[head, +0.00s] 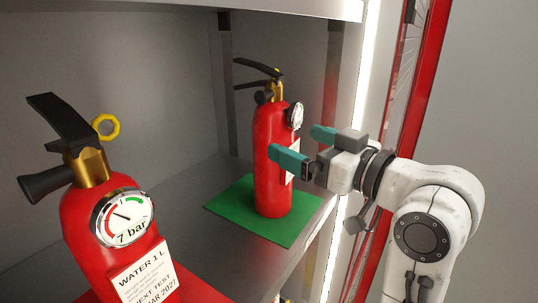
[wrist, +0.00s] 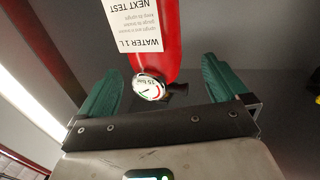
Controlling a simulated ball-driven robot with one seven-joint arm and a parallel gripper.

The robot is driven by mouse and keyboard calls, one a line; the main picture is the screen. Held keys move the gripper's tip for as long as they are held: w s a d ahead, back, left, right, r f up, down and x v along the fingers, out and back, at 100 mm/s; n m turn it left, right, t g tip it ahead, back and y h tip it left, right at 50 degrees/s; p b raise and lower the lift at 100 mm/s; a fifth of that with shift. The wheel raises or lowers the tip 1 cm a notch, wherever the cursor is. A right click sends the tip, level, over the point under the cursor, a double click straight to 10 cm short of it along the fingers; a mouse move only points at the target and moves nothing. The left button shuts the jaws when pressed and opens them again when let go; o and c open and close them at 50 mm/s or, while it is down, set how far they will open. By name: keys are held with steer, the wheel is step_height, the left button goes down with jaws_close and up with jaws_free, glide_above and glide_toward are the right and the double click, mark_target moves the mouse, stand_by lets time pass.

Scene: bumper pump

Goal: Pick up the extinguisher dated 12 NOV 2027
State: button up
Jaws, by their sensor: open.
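A red extinguisher (head: 268,165) with a black handle stands upright on a green mat (head: 235,212) deeper on the shelf. In the wrist view this extinguisher (wrist: 160,45) appears upside down, with a gauge and a white label reading "WATER 1 L" and "NEXT TEST"; its date is out of frame. A nearer red extinguisher (head: 85,215) has a yellow ring, a 7 bar gauge and a label whose date reads partly "AR 2027". My gripper (head: 293,142) is open beside the farther one, its teal fingers level with the upper body. In the wrist view that body shows between the fingers, not clamped.
The grey shelf (head: 190,250) has a back wall, dark uprights and another shelf (head: 290,6) overhead. A bright light strip (head: 350,150) and a red frame (head: 415,90) stand right of the shelf opening, close to my arm. Bare shelf lies between the extinguishers.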

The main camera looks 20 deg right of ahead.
mark_target(274, 132)
steer(key=x, duration=0.2)
steer(key=p+x, duration=0.1)
steer(key=x, duration=0.2)
steer(key=p+x, duration=0.1)
steer(key=x, duration=0.2)
steer(key=shift+w+d+f, duration=0.2)
steer(key=shift+d+f, duration=0.05)
steer(key=shift+f, duration=0.15)
steer(key=c, duration=1.8)
steer(key=shift+r, duration=0.2)
jaws_close()
